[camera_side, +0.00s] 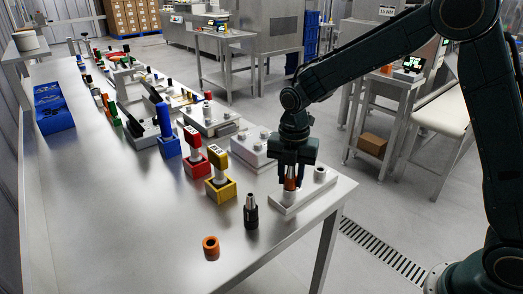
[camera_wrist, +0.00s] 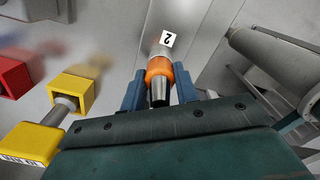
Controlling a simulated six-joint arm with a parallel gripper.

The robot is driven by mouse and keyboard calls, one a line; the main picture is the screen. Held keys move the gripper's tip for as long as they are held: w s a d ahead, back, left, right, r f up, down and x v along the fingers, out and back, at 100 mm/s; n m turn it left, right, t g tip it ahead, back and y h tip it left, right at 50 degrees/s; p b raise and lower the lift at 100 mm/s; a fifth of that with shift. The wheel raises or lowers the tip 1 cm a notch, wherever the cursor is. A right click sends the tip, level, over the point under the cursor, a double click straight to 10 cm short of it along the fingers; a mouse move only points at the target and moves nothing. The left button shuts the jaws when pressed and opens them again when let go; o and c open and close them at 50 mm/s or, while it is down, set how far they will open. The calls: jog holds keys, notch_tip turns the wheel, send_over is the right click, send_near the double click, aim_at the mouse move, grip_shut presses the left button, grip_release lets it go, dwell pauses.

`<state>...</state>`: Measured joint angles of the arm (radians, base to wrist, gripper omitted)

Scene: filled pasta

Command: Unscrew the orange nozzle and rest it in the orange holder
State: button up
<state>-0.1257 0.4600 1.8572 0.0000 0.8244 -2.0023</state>
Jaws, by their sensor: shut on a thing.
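The orange nozzle, an orange collar with a silver tapered tip, stands upright on a white base plate (camera_side: 290,208) near the table's right corner. In the wrist view the orange nozzle (camera_wrist: 158,65) sits between my two blue fingers, against a grey post with a white "2" label (camera_wrist: 167,39). My gripper (camera_side: 290,178) points down from above and is shut on the nozzle; it also shows in the wrist view (camera_wrist: 159,82). The fingers partly hide the nozzle in the side view. The orange holder (camera_side: 211,247), a short open ring, stands empty at the table's front.
A black nozzle with a silver tip (camera_side: 250,212) stands between the orange holder and the base plate. A second white post (camera_side: 320,174) is right beside my gripper. Yellow (camera_side: 221,190), red (camera_side: 196,164) and blue (camera_side: 169,146) holders stand to the left. The front left table is clear.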

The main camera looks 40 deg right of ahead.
jog(key=n, duration=1)
dwell(0.3)
jog(key=o, duration=1.1)
jog(key=shift+c, duration=0.2)
